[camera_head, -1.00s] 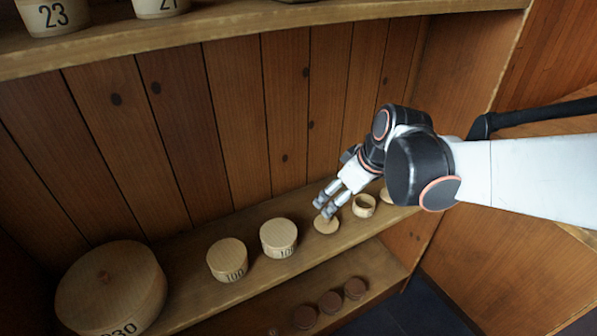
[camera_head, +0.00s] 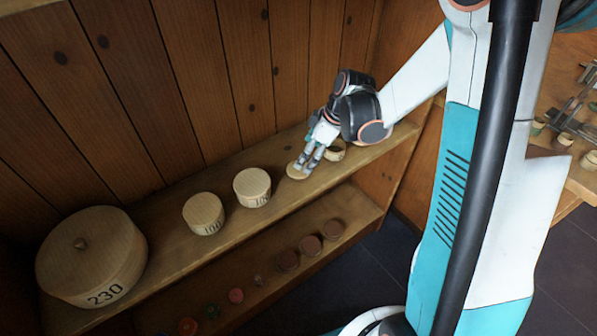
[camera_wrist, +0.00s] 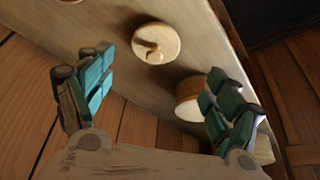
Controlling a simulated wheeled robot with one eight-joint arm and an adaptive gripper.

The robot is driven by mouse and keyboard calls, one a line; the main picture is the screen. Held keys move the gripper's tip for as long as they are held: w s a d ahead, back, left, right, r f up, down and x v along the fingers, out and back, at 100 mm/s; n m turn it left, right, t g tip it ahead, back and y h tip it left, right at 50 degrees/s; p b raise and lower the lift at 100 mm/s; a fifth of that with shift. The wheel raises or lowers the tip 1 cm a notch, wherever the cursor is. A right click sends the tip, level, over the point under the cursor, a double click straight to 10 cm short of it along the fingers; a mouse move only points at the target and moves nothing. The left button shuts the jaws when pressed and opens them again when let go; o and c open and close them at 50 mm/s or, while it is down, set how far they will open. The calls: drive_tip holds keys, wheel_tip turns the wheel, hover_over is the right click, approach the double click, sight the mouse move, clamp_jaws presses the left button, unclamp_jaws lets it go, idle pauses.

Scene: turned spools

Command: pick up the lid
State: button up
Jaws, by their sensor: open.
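The lid, a small pale wooden disc, lies on the upper shelf board in the head view (camera_head: 297,172). In the wrist view the lid (camera_wrist: 160,40) shows a curved knob in its middle, beyond the space between my fingers. My gripper (camera_head: 307,160) is open and empty at the lid's right edge in the head view; whether it touches cannot be told. In the wrist view my gripper (camera_wrist: 161,85) has its fingers spread wide. A small open round box (camera_wrist: 188,99) is partly behind the right finger; it also shows right of my gripper in the head view (camera_head: 336,152).
Several dark round pieces (camera_head: 310,245) sit on the lower shelf. A plank wall (camera_head: 230,80) closes the back.

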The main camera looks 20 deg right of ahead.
drive_tip(key=x, duration=0.2)
drive_tip(key=shift+w+a+f+b, duration=0.1)
drive_tip(key=shift+f+b, duration=0.2)
drive_tip(key=shift+f, duration=0.05)
drive_tip(key=shift+w+b+x, duration=0.2)
drive_tip(key=shift+b+x, duration=0.5)
drive_tip(key=shift+x, duration=0.6)
drive_tip(key=shift+w+b+x, duration=0.15)
drive_tip(key=shift+b+x, duration=0.55)
drive_tip(key=shift+x, duration=0.6)
drive_tip(key=shift+c, duration=0.6)
drive_tip(key=c, duration=0.8)
